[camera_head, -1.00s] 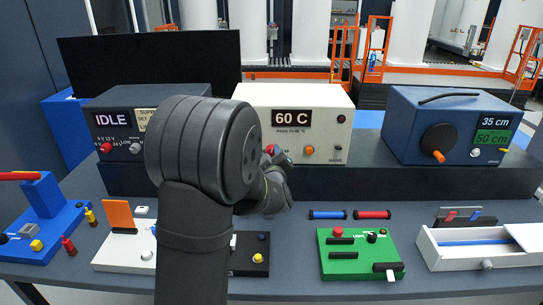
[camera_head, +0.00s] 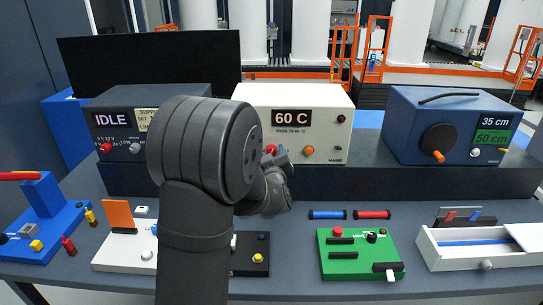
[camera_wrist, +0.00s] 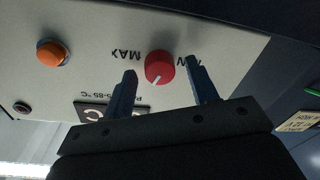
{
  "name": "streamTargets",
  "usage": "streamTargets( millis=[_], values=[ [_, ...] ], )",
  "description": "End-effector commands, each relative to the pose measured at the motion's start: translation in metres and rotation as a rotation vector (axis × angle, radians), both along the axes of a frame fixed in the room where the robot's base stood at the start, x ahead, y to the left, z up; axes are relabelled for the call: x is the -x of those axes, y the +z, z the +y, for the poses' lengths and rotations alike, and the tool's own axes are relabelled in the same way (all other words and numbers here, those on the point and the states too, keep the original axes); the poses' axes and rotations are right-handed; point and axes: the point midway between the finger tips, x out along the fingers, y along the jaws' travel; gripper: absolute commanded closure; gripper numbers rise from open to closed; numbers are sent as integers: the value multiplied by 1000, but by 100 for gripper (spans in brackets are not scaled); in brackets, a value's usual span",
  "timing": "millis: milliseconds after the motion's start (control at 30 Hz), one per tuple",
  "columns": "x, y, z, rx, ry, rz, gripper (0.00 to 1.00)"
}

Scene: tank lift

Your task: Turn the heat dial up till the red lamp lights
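The white heater box (camera_head: 325,105) stands on the dark shelf at the middle, and its display (camera_head: 291,118) reads 60 C. The red heat dial (camera_wrist: 160,67) is on its front, between MAX and a partly hidden label in the upside-down wrist view. A white mark on the dial points down in that view. The dial is mostly hidden in the head view. My gripper (camera_wrist: 160,68) is open, with one finger on each side of the dial and gaps showing. The small red lamp (camera_head: 341,118) looks dark in the wrist view (camera_wrist: 21,107).
An orange button (camera_head: 309,150) and a black mains switch (camera_head: 338,148) sit right of the dial. A dark IDLE box (camera_head: 165,97) is left, and a blue box (camera_head: 455,110) right. A green panel (camera_head: 335,268) and a drawer box (camera_head: 478,260) stand in front.

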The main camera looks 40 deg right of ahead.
Motion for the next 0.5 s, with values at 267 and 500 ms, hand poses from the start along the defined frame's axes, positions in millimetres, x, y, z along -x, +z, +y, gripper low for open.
streamTargets(
  millis=[267,500],
  values=[
    [2,0,2,1,0,1,47],
    [31,0,25,1,-2,1,47]
  ],
)
